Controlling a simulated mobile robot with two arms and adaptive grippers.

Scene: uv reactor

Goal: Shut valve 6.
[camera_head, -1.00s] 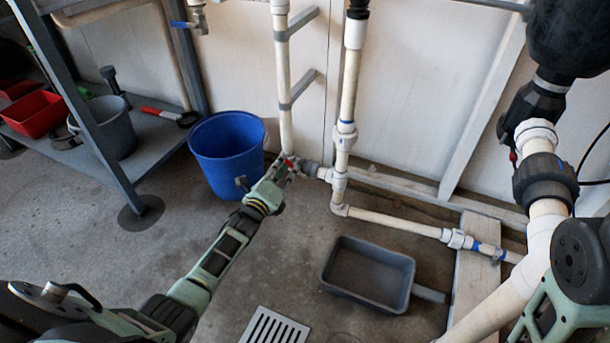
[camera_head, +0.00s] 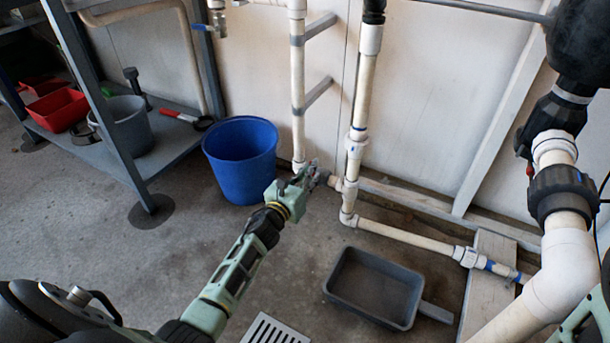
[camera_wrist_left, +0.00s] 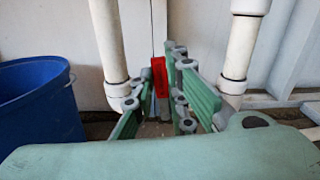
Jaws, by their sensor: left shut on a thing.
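My left gripper (camera_head: 304,176) is at the low pipe joint between the two upright white pipes, close to the wall. In the left wrist view its green fingers (camera_wrist_left: 165,100) are closed around a red valve handle (camera_wrist_left: 160,76). The handle stands upright there, and the fingers hide its lower part and the valve body. No valve number is readable. My right gripper is not seen; only part of my right arm shows at the lower right edge.
A blue bucket (camera_head: 240,160) stands just left of my left gripper. A grey tray (camera_head: 347,300) lies on the floor to the right, near a floor drain (camera_head: 275,329). Thick white piping (camera_head: 565,262) with a black union fills the right side. A shelf (camera_head: 172,150) stands at left.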

